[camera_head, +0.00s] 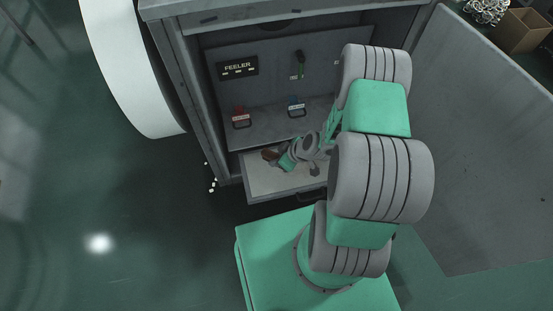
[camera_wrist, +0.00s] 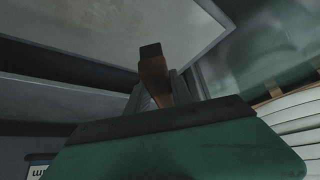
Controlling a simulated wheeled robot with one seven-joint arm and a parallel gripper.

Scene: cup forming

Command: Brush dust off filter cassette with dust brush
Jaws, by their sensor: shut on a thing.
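My gripper (camera_head: 276,156) is low over the pulled-out drawer (camera_head: 262,185) of the grey cabinet, at its left part. It is shut on a brown wooden piece with a dark end, which looks like the handle of the dust brush (camera_wrist: 155,78). In the head view the brush (camera_head: 268,153) is a small brown shape at the fingertips. Its bristles are not visible, and I cannot tell whether it touches the drawer. I cannot make out the filter cassette in either view; my arm covers part of the drawer and cabinet.
A red-tagged item (camera_head: 240,117) and a blue-tagged item (camera_head: 296,106) stand on the shelf above the drawer. A green-handled tool (camera_head: 300,64) hangs on the back panel beside a FEELER sign (camera_head: 238,68). The open cabinet door (camera_head: 480,140) is at right. Small white bits (camera_head: 212,184) lie at left.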

